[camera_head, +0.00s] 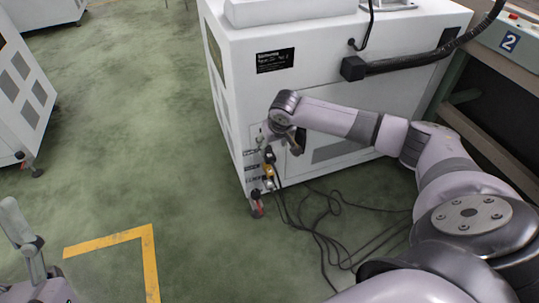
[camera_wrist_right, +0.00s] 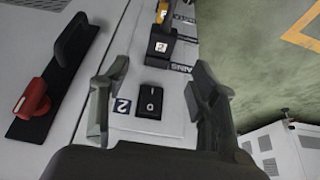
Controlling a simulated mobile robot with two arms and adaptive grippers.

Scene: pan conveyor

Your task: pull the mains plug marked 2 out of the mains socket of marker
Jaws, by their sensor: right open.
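A black plug (camera_wrist_right: 162,46) with a small white mark sits in the white cabinet's panel, beside a MAINS label (camera_wrist_right: 181,67). In the head view, a black plug (camera_head: 269,156) shows near the cabinet's lower corner. My right gripper (camera_wrist_right: 160,70) is open, its fingers either side of a black switch-like block (camera_wrist_right: 151,102) with a white symbol. In the head view my right gripper (camera_head: 297,142) is at the panel. My left gripper (camera_head: 27,240) is partly visible at lower left.
The white cabinet (camera_head: 300,95) fills the centre. A yellow connector (camera_head: 267,171) is below the plug, with black cables (camera_head: 325,225) loose on the floor. A red-knobbed black fitting (camera_wrist_right: 38,98) is beside the gripper.

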